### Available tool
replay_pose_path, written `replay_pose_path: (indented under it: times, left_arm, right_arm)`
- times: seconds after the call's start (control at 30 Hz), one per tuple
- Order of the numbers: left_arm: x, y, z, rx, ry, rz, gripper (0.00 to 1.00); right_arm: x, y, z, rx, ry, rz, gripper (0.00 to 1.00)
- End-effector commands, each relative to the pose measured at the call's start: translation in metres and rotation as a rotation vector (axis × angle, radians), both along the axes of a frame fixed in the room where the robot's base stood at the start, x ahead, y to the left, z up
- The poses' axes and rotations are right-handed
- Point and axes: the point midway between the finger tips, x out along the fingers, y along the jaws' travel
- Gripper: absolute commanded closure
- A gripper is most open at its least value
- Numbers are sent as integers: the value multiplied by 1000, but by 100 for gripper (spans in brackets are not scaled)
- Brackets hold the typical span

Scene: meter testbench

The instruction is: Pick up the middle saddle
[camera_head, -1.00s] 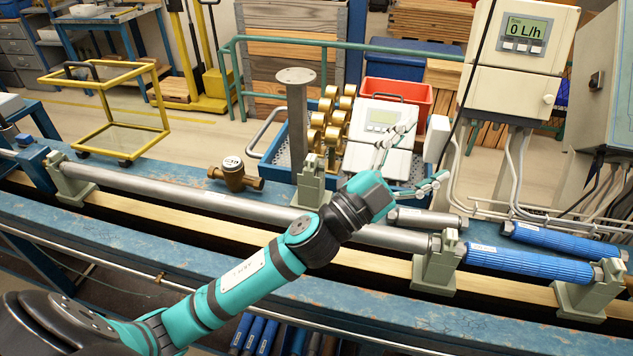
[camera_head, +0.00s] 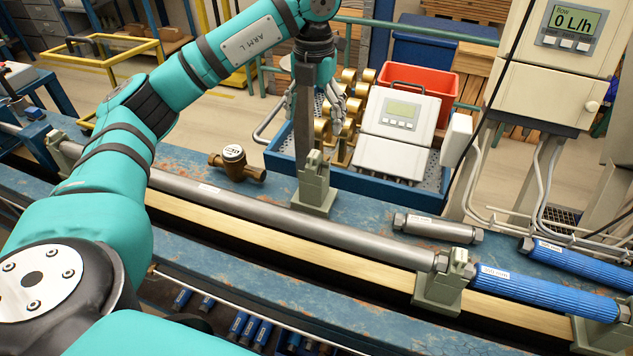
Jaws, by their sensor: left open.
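Several grey-green saddles stand along the blue bench. One saddle (camera_head: 314,188) stands near the middle, just behind the long grey pipe (camera_head: 270,215). Another saddle (camera_head: 443,282) is under the joint between the grey pipe and a blue pipe (camera_head: 545,290). A left saddle (camera_head: 65,150) is partly hidden by my arm, and a far-right saddle (camera_head: 602,335) is cut by the frame edge. My right gripper is out of view.
A brass meter (camera_head: 236,163) and a short grey pipe (camera_head: 437,227) lie on the bench. A blue tray (camera_head: 385,190) holds brass parts and a white display unit (camera_head: 398,130). A red crate (camera_head: 425,85) is behind.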

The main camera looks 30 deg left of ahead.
Motion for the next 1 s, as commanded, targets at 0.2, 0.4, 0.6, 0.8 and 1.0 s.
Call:
replay_pose_path:
  times: [0.2,0.4,0.6,0.8,1.0]
  left_arm:
    - [-2,-1,-47,-2,8,-3,19]
    - [-1,-1,-86,-4,4,-6,19]
    - [-1,-2,-105,-4,1,-6,19]
    - [-3,-1,-123,-4,5,-6,19]
    - [-2,-1,-152,-6,2,-6,19]
  right_arm:
    - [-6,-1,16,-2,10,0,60]
    - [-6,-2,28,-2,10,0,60]
    - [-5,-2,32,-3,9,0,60]
    - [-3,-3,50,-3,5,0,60]
    - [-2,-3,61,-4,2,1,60]
